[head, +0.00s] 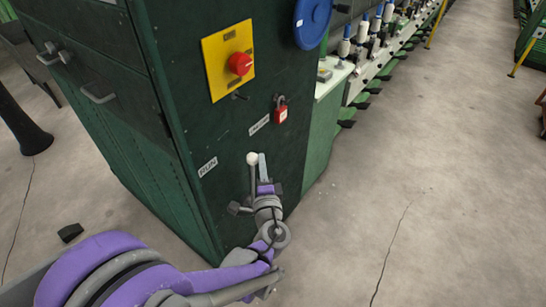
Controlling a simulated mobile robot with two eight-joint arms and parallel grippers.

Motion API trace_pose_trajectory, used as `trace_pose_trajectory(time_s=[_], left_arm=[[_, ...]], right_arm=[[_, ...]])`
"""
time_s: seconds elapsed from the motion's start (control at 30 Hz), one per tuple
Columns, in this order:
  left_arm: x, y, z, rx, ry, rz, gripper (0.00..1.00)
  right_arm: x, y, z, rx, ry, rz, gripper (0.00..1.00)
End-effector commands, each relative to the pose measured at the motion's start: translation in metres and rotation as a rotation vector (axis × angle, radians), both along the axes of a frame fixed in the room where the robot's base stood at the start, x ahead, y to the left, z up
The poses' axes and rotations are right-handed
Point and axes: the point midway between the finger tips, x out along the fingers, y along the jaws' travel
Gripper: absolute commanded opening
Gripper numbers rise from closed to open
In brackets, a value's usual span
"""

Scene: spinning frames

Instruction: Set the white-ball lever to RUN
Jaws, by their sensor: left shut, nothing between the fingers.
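The white-ball lever (252,159) is on the dark green cabinet face (210,140), its ball at the top of a short upright stem. A RUN label (208,167) is left of the ball; another white label (259,124), too small to read surely, is above it. My left gripper (262,160) is shut and empty, its tips right beside the ball on the right. I cannot tell whether they touch the lever. The lower stem is close to my gripper and its base is partly hidden. My right gripper is out of view.
A yellow plate with a red rotary knob (240,64) and a red padlock (281,111) are above the lever. A blue disc (312,22) is at the upper right of the face. Spinning bobbins (362,32) line the machine behind. Concrete floor (440,180) on the right is clear.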

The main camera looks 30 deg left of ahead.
Motion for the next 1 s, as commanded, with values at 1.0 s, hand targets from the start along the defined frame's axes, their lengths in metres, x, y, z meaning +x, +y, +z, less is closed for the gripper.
trace_pose_trajectory(time_s=[1.0], left_arm=[[-0.115, 0.010, -0.022, -0.013, -0.131, 0.003, 0.00]], right_arm=[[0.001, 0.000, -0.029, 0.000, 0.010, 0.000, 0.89]])
